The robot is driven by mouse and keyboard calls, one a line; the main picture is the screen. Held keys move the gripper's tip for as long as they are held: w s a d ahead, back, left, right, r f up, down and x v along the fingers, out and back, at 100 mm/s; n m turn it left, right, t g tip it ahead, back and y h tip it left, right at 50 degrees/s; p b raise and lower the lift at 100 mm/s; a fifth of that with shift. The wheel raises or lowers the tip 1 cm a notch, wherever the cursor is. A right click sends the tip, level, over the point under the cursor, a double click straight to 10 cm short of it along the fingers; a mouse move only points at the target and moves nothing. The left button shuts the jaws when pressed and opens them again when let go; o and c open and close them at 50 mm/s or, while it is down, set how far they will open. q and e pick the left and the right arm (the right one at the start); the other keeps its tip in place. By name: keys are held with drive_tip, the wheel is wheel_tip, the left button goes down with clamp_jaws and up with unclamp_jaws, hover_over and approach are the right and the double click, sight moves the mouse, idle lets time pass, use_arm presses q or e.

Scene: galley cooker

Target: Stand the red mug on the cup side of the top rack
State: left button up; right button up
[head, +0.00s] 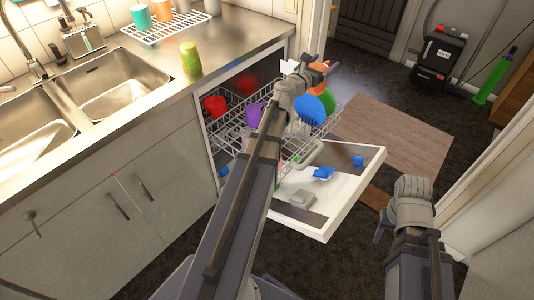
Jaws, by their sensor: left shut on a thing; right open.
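A red mug (214,106) is at the back left of the pulled-out top rack (232,135), left of a purple cup (254,114). Whether it stands fully upright is too small to tell. My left gripper (327,68) is over the right part of the rack, away from the red mug. It is shut on an orange thing (320,90), perhaps a plate, partly hidden by the gripper. My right gripper (381,232) is open and empty, low at the right beyond the dishwasher door.
Blue (309,110) and green (328,101) dishes are at the rack's right. The lowered dishwasher door (335,222) carries small blue and grey items. A yellow-green cup (190,58) stands on the counter (225,35); a drying rack (165,28) is behind. My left arm hides part of the rack.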

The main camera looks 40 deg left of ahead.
use_arm(q)
drive_tip(key=s+a+f+n+g+y+b, duration=0.1)
drive_tip(key=a+f+n+y+b, duration=0.1)
drive_tip(key=f+b, duration=0.6)
drive_tip(key=s+a+f+n+g+y+b, duration=0.2)
drive_tip(key=f+n+y+b, duration=0.2)
drive_tip(key=f+b, duration=0.5)
drive_tip(key=s+a+f+n+g+y+b, duration=0.1)
drive_tip(key=a+f+n+y+b, duration=0.1)
drive_tip(key=f+y+b, duration=0.4)
wheel_tip(320, 180, down, 5)
drive_tip(key=shift+s+a+r+n+y+b, duration=0.15)
drive_tip(key=shift+a+n+y+b, duration=0.25)
drive_tip(key=shift+b, duration=0.85)
use_arm(e)
wheel_tip(320, 180, down, 28)
drive_tip(key=shift+r, duration=0.1)
use_arm(q)
drive_tip(key=shift+f+b, duration=0.65)
drive_tip(key=shift+f, duration=0.05)
drive_tip(key=o, duration=1.4)
use_arm(e)
drive_tip(key=shift+f, duration=0.6)
use_arm(q)
drive_tip(key=shift+r, duration=0.1)
